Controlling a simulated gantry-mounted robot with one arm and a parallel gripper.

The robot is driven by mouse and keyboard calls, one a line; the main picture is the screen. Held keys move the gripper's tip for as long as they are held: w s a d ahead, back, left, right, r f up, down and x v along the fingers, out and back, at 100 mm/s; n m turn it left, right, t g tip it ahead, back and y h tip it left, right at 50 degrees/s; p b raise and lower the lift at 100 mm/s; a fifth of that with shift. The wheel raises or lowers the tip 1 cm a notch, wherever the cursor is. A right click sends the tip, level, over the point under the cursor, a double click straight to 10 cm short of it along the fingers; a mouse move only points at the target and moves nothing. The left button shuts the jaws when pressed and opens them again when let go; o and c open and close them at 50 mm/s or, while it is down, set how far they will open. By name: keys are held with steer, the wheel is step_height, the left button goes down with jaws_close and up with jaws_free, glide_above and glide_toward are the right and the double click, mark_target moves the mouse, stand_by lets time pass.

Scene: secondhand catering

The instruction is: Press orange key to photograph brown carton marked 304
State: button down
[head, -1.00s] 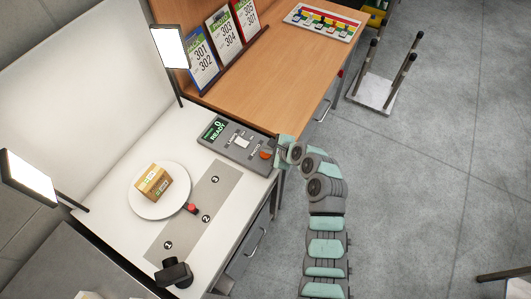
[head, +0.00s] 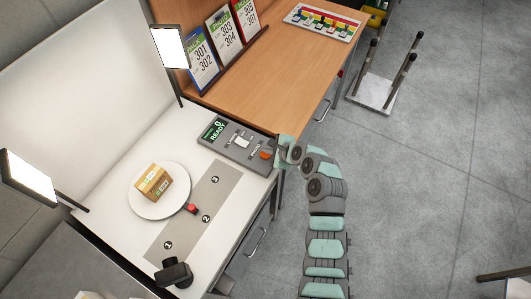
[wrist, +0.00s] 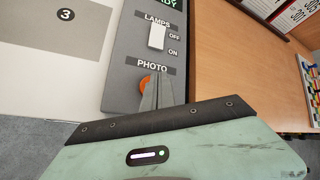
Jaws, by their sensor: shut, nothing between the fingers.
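The orange key (wrist: 147,83) sits under the word PHOTO on the grey control box (head: 232,139); it also shows in the head view (head: 266,154). My gripper (wrist: 160,82) is shut and empty, its fingertips at the key's right side and partly covering it. I cannot tell whether they touch it. In the head view my gripper (head: 277,150) is at the box's right end. The brown carton (head: 153,181) rests on the round white plate (head: 158,212); its marking is too small to read. The box display (head: 215,130) reads 0 READY.
A white LAMPS switch (wrist: 157,37) is beyond the key. Two lit lamp panels (head: 170,46) stand by the white backdrop (head: 75,80). A black device (head: 174,272) stands at the near end of a grey strip marked 1, 2, 3. Numbered cards (head: 202,65) stand on the wooden desk (head: 240,85).

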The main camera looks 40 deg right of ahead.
mark_target(268, 155)
steer(key=shift+f, duration=0.1)
steer(key=shift+f+p, duration=0.3)
steer(key=shift+f, duration=0.05)
steer(key=shift+f, duration=0.4)
stand_by(1.0)
steer(key=shift+r, duration=0.15)
steer(key=shift+r+p, duration=0.7)
steer(key=shift+p, duration=0.45)
steer(key=shift+r, duration=0.1)
step_height(268, 155, up, 5)
steer(key=p, duration=0.5)
steer(key=shift+p, duration=0.3)
